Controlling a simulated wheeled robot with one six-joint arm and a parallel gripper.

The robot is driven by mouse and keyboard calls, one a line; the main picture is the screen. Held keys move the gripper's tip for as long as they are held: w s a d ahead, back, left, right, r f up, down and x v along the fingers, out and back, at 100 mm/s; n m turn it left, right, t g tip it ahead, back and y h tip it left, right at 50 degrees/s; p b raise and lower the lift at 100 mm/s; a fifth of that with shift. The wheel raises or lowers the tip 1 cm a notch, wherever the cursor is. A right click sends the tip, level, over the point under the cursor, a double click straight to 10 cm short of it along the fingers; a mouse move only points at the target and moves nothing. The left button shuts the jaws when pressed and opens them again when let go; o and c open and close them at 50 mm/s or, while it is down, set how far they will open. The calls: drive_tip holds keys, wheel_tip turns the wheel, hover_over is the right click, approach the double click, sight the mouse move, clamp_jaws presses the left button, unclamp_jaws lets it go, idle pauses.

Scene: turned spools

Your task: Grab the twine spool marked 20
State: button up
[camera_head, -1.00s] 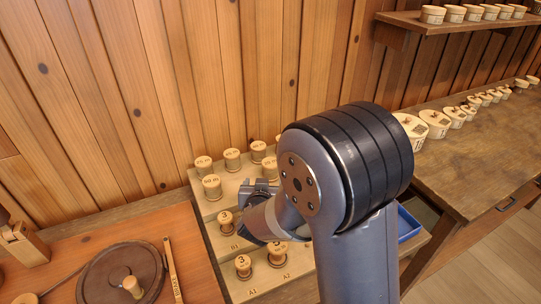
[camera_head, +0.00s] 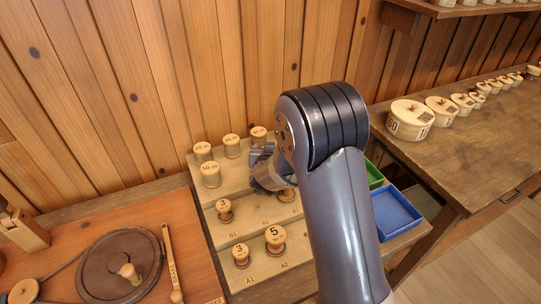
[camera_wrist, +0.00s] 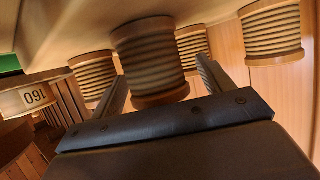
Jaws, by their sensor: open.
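Several wound spools stand on the back step of the rack, among them one marked 25 m (camera_head: 202,152) and one marked 50 m (camera_head: 211,175). I cannot read a 20 on any spool.
A blue tray (camera_head: 397,212) and a green tray (camera_head: 374,174) lie to the right. Round boxes (camera_head: 409,119) line the right bench. The plank wall is close behind the rack.

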drive_tip(key=shift+w+f, duration=0.1)
drive_tip(key=shift+w, duration=0.1)
drive_tip(key=shift+c, duration=0.5)
drive_tip(key=c, duration=1)
